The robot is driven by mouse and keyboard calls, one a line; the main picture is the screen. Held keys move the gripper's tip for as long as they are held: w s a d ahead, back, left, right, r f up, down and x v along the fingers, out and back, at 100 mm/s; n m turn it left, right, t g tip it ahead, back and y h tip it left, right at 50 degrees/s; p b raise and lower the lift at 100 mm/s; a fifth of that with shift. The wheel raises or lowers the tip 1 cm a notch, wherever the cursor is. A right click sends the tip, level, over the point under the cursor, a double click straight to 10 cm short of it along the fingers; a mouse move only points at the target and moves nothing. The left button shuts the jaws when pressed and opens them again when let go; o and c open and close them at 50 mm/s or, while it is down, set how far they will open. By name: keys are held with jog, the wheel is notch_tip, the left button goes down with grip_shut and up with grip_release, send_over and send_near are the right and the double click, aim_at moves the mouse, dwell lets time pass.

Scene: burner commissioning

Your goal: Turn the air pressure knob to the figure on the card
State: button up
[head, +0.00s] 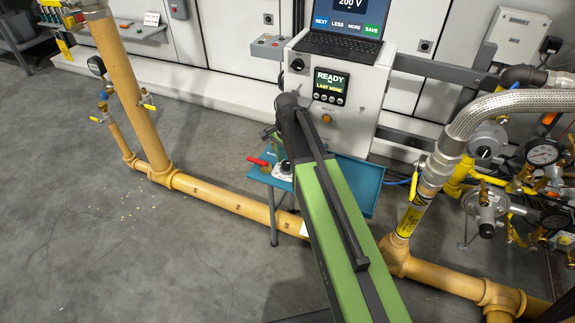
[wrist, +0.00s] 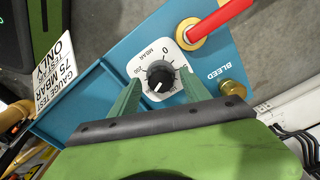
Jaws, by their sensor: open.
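The air pressure knob (wrist: 160,78) is black, on a white dial plate (wrist: 166,49) marked "MBAR" and "0", set in a blue panel. A pale mark shows on the knob's lower side in the wrist view; its exact reading is too small to tell. My gripper (wrist: 161,84) is open, with one green finger on each side of the knob; I cannot tell if they touch it. A white card (wrist: 55,72) at the left reads "75 MBAR" and "ONLY", partly cut off. In the head view my arm partly hides the knob (head: 283,171).
A red lever (wrist: 218,17) and a brass fitting (wrist: 232,88) by the word "BLEED" sit close to the knob. Behind stand a control box (head: 331,85) reading "READY" and a laptop (head: 347,25). Yellow pipes (head: 235,203) cross the floor; open floor lies at left.

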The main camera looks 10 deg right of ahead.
jog(key=shift+c, duration=0.3)
grip_shut()
jog(key=shift+d, duration=0.2)
jog(key=shift+a, duration=0.1)
